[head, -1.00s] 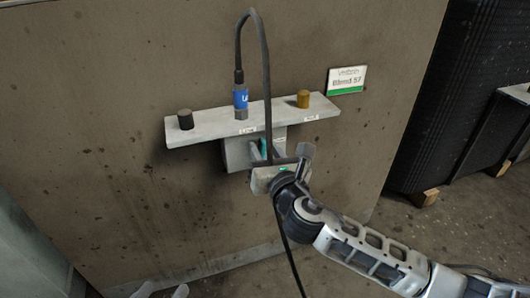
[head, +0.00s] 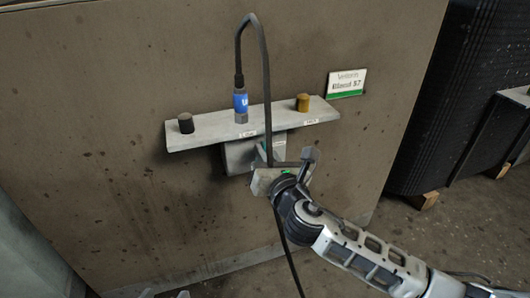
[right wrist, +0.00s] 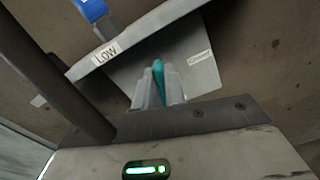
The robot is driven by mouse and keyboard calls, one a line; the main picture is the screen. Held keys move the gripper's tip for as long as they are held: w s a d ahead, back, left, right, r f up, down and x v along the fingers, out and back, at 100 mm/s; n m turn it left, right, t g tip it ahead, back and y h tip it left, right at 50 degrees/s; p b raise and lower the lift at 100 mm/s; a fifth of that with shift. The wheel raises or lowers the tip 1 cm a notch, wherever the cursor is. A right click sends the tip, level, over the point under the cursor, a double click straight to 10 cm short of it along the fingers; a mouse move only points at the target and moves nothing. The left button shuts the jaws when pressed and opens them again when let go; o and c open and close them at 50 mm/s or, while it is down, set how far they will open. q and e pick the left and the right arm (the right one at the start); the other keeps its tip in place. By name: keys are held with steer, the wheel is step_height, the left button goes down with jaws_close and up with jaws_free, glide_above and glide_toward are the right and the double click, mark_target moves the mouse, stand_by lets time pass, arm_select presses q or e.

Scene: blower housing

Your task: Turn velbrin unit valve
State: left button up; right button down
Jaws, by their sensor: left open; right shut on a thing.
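The valve's teal handle (right wrist: 158,80) sticks out from a grey plate (right wrist: 195,72) under the shelf in the right wrist view. My right gripper (right wrist: 160,92) is shut on this handle, one finger on each side. In the head view the right gripper (head: 265,158) is below the shelf, and it and the cable largely hide the handle. My left gripper (head: 164,294) is open at the bottom edge of the head view, mostly cut off and far from the valve.
The pale shelf (head: 200,137) carries a black knob (head: 185,123), a blue fitting (head: 240,101) and a brass knob (head: 303,103). A dark cable (head: 266,75) loops from the fitting down past my right gripper. A sign (head: 347,83) is on the wall. A "LOW" label (right wrist: 107,54) shows.

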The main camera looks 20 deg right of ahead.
arm_select(q)
steer(key=shift+w+a+f+y+p, duration=0.15)
steer(key=shift+a+f+y+p, duration=0.15)
steer(key=shift+p, duration=0.25)
arm_select(e)
steer(key=shift+d+f+m, duration=0.2)
steer(key=shift+f+m, duration=0.1)
steer(key=shift+m, duration=2.15)
steer(key=shift+d+f+m, duration=0.25)
steer(key=shift+m, duration=2.25)
steer(key=shift+d+f+m, duration=0.2)
steer(key=shift+f+m, duration=0.1)
steer(key=shift+m, duration=2.15)
steer(key=c, duration=1.5)
jaws_free()
steer(key=shift+o, duration=0.2)
steer(key=shift+s, duration=0.1)
